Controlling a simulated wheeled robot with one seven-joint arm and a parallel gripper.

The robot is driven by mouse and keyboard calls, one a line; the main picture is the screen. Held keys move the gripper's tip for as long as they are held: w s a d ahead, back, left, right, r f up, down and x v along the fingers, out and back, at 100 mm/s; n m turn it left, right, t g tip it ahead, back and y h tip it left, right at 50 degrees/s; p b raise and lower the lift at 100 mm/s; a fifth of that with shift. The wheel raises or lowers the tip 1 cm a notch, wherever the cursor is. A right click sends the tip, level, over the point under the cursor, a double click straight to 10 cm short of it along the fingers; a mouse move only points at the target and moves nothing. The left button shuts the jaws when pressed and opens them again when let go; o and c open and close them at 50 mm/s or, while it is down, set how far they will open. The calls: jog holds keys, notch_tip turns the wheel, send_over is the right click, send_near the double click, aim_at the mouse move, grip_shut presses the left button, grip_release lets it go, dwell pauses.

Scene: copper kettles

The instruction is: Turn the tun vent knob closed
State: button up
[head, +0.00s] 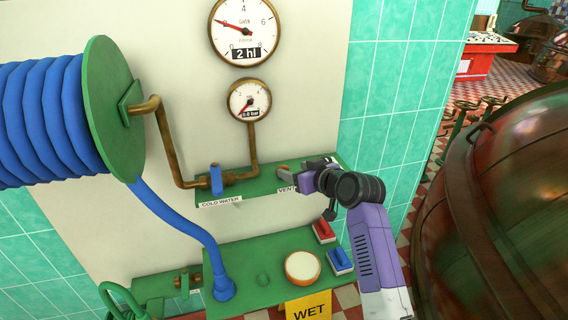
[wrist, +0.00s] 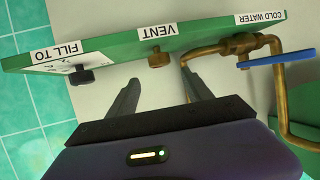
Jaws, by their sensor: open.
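The vent knob (wrist: 158,58) is a small brass knob under the VENT label (wrist: 158,31) on the green panel (wrist: 205,38), which appears upside down in the wrist view. My gripper (wrist: 161,82) is open, its two grey fingers pointing at the panel on either side of the knob's line. The fingertips look just short of the knob, with nothing between them; whether they touch it I cannot tell.
A dark FILL TO knob (wrist: 82,75) sits beside the vent knob. The blue COLD WATER lever (head: 216,178) and brass pipe (head: 170,150) are on the other side. Gauges (head: 249,100) hang above. A large copper vessel (head: 500,210) stands close at right.

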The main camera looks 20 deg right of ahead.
aim_at(282, 167)
jog(key=shift+x, duration=3.9)
jog(key=shift+s+f, duration=0.1)
jog(key=shift+f, duration=0.05)
grip_shut()
